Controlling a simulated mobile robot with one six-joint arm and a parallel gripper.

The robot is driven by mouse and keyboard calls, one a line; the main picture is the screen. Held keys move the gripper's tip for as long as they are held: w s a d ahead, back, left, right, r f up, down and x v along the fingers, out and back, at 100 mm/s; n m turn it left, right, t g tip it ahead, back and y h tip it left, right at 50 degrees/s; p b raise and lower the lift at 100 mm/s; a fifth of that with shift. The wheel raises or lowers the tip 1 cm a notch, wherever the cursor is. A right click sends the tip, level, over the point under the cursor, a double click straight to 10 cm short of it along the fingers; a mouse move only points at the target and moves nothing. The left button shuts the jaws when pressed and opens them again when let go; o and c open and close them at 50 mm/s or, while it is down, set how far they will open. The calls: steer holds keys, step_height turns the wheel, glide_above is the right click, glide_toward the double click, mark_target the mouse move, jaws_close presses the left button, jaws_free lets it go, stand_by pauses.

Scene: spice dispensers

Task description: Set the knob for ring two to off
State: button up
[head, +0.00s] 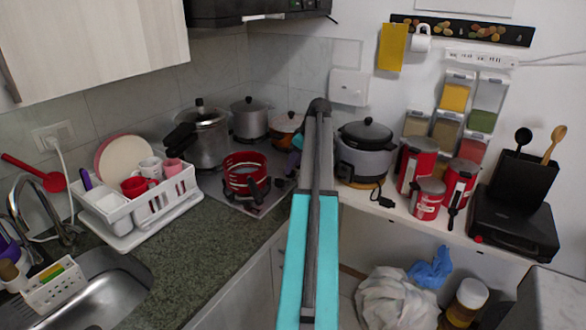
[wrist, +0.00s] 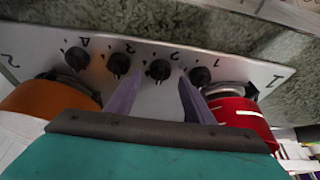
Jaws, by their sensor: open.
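The cooktop's pale metal panel (wrist: 230,68) carries a row of several black knobs in the wrist view, with printed numbers, seen upside down. The far-left knob (wrist: 77,58) and the one beside it (wrist: 119,64) are left of my gripper (wrist: 160,82). My gripper is open and empty, its purple fingers spread either side of a middle-right knob (wrist: 159,70). The far-right knob (wrist: 200,76) is just beyond the right finger. In the head view the cooktop (head: 268,197) is partly hidden by my arm.
A red pot (head: 245,172) and an orange pot (head: 286,123) stand on the cooktop, close to my fingers. A silver pot (head: 249,118) and a pressure cooker (head: 205,138) are behind. A dish rack (head: 150,206) is left; a rice cooker (head: 365,155) is right.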

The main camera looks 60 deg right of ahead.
steer(key=b+v, duration=0.1)
steer(key=v, duration=1)
steer(key=shift+s+r+b, duration=0.15)
steer(key=shift+s+b, duration=0.05)
steer(key=shift+b, duration=0.1)
steer(key=shift+s, duration=0.1)
